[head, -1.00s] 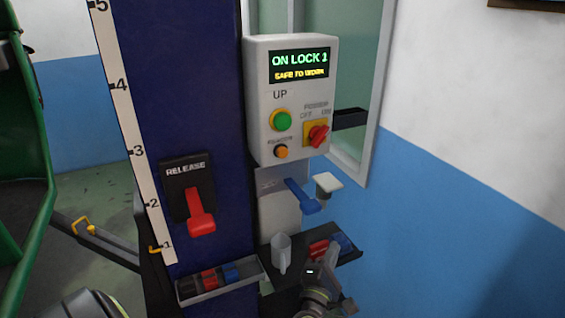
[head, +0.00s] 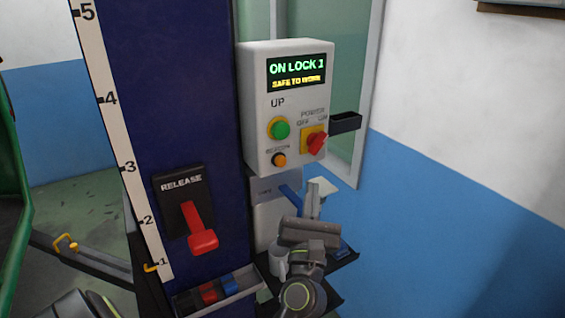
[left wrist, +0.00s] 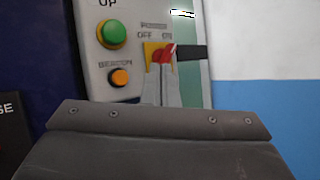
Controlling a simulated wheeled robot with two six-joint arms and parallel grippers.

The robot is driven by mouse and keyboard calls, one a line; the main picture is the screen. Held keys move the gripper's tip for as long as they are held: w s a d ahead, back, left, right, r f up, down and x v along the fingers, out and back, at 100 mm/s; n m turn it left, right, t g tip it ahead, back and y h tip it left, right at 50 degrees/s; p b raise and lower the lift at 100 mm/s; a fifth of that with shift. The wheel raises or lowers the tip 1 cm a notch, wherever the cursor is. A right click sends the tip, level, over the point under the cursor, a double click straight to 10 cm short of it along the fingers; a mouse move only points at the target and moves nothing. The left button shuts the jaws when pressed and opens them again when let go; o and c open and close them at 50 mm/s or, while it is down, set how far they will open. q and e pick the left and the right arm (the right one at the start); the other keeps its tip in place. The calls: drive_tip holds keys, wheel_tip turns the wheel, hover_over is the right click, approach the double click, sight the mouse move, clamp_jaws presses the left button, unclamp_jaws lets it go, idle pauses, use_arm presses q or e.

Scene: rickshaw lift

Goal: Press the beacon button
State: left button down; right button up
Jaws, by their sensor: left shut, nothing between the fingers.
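The beacon button (head: 279,159) is a small orange knob at the lower left of the grey control box (head: 259,110), under the green UP button (head: 279,129). In the left wrist view the beacon button (left wrist: 120,77) shows left of the fingers, with its label above it. My left gripper (head: 313,184) is shut and empty, fingers pointing up, below and to the right of the beacon button. In the left wrist view the fingertips (left wrist: 162,70) overlap the lower part of the red power switch (left wrist: 165,53). I cannot tell whether they touch. My right gripper is not in view.
The box display (head: 297,71) reads ON LOCK 1, SAFE TO WORK. A red release lever (head: 201,240) is on the blue column (head: 190,110).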

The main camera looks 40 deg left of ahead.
sight(281, 161)
use_arm(q)
drive_tip(key=shift+a, duration=0.15)
drive_tip(key=w+a+p, duration=0.1)
drive_tip(key=w+a, duration=0.2)
drive_tip(key=a, duration=0.5)
drive_tip(key=shift+w, duration=0.2)
drive_tip(key=shift+a, duration=0.1)
idle(1.8)
drive_tip(key=shift+w+a+p, duration=0.15)
drive_tip(key=shift+a+p, duration=0.15)
drive_tip(key=shift+w+a, duration=0.15)
drive_tip(key=shift+a, duration=0.25)
idle(0.7)
drive_tip(key=shift+d, duration=0.1)
drive_tip(key=shift+s+d, duration=0.35)
drive_tip(key=shift+d, duration=0.4)
